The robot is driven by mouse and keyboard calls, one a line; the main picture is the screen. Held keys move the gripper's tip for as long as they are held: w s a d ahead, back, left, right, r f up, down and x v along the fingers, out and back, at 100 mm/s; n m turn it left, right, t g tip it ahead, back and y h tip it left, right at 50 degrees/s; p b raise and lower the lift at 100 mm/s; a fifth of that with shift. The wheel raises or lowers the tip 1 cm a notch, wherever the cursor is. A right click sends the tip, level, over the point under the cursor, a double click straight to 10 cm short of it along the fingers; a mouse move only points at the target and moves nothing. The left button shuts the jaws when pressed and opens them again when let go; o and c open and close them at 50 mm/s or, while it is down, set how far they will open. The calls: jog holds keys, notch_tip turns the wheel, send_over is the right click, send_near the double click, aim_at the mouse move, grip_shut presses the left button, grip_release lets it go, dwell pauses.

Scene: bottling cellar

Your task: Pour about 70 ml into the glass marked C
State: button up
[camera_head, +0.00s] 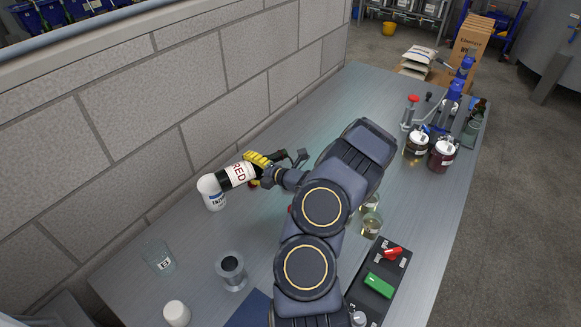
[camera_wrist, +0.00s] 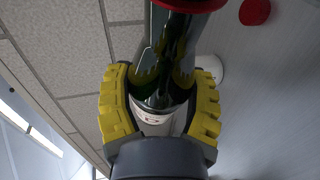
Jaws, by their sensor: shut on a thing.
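My gripper (camera_wrist: 160,105) has yellow pads and is shut on a dark green bottle (camera_wrist: 165,70). In the head view the bottle's white label reads RED (camera_head: 238,175), and the bottle looks strongly tilted, beside the grey block wall. A red ring (camera_wrist: 190,3) shows at the top of the wrist view. No stream of liquid is visible. A clear glass (camera_head: 159,259) with a small mark I cannot read for sure stands at the front left. Glasses with pale liquid (camera_head: 372,225) stand right of my arm, partly hidden by it. I cannot make out a letter C on any glass.
A dark tray (camera_head: 362,305) with red and green items lies right. Dark jars (camera_head: 441,155) stand at the far right.

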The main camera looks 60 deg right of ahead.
jog(key=shift+w+a, duration=0.2)
jog(key=shift+a, duration=0.1)
jog(key=shift+a, duration=0.15)
jog(key=shift+p, duration=0.7)
dwell(1.3)
jog(key=shift+w+a+r+n+h, duration=0.15)
jog(key=shift+r+n, duration=0.15)
jog(key=shift+r, duration=0.2)
jog(key=shift+a+r+n+h, duration=0.15)
jog(key=shift+r+n, duration=0.15)
jog(key=shift+r, duration=0.2)
jog(key=shift+a+f+n+g, duration=0.3)
jog(key=shift+f+n+g, duration=0.05)
jog(key=shift+n+g, duration=0.25)
jog(key=shift+d+r+n+h, duration=0.1)
jog(key=shift+r+n+h, duration=0.15)
jog(key=shift+n+h, duration=0.05)
dwell(0.7)
